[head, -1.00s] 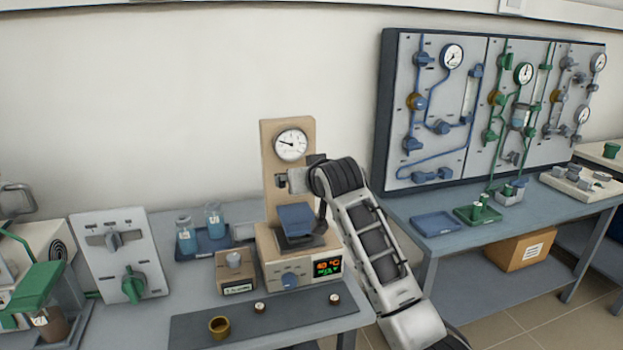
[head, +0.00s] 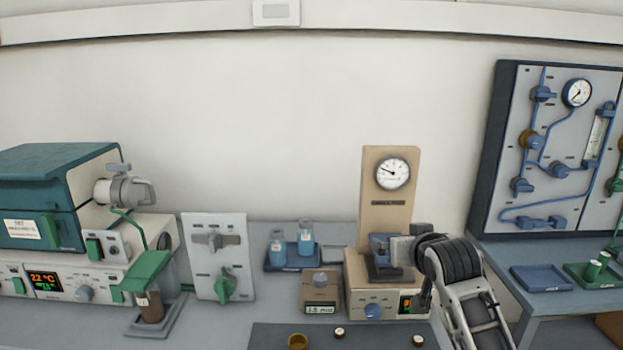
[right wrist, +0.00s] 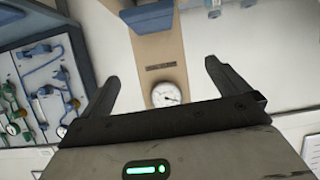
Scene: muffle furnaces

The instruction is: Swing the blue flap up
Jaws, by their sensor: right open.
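The blue flap (head: 380,246) is on the front of the beige instrument with a round gauge (head: 393,173). In the head view my right gripper (head: 401,251) is at the flap's height and hides its right part. In the right wrist view the flap (right wrist: 148,18) shows at the top edge, in front of the beige column. The two fingers of my right gripper (right wrist: 160,84) are spread apart with nothing between them. I cannot tell whether a finger touches the flap, nor its exact tilt. My left gripper is out of view.
A small beige box (head: 320,292) and a blue tray with bottles (head: 292,266) stand left of the instrument. A dark mat (head: 318,337) with small cups lies in front. A grey panel with knobs (head: 218,257) is farther left; a valve board (head: 495,150) is right.

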